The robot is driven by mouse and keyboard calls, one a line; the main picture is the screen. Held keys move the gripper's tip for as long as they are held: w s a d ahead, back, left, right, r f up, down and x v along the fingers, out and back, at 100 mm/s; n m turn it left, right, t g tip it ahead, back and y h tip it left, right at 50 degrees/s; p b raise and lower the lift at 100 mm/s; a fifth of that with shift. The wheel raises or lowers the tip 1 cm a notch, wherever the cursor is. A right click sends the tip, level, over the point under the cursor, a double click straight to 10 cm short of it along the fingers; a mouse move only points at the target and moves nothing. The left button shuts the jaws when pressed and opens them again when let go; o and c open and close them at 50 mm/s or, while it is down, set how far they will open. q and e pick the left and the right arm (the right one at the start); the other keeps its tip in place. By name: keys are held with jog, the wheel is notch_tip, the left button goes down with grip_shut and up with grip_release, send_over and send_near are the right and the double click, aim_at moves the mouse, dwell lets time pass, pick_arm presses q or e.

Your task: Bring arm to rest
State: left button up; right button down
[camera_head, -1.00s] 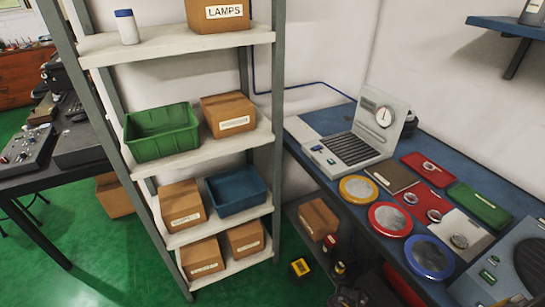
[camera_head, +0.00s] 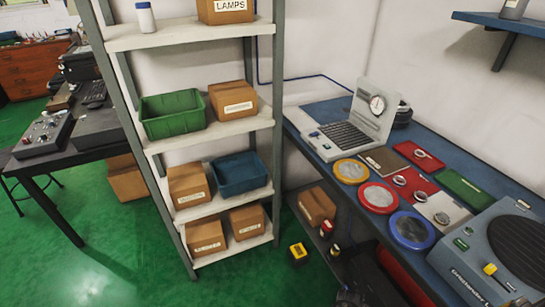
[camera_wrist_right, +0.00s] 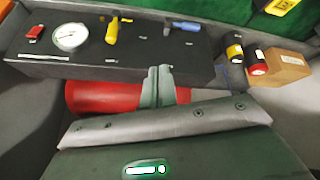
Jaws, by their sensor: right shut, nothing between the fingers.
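My right gripper (camera_wrist_right: 160,78) shows in the right wrist view, its two grey fingers together and empty. Neither arm shows in the head view, and my left gripper is in no view.
Yellow (camera_head: 351,171), red (camera_head: 378,197) and blue (camera_head: 411,230) round dishes line the bench's front edge. A shelf with bins and boxes (camera_head: 188,186) stands left. A dark panel with a gauge (camera_wrist_right: 70,37) lies beyond my right gripper.

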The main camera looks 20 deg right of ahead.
jog(key=s+a+f+n+t+y+b, duration=0.2)
jog(key=s+a+f+n+y, duration=0.1)
jog(key=s+a+f+n, duration=0.7)
pick_arm(q)
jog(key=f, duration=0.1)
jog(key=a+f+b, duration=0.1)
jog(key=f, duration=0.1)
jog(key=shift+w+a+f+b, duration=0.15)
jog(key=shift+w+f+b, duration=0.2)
jog(key=shift+b, duration=0.05)
pick_arm(e)
jog(key=s+a+f+n+g+y, duration=0.1)
jog(key=s+f+n, duration=0.1)
jog(key=s, duration=0.7)
jog(key=s+a+f+n+g+y, duration=0.1)
jog(key=s+f, duration=0.3)
jog(key=s, duration=0.6)
jog(key=shift+s+a+f+n+g, duration=0.15)
jog(key=shift+a+f+n+g, duration=0.25)
jog(key=shift+a+n, duration=0.25)
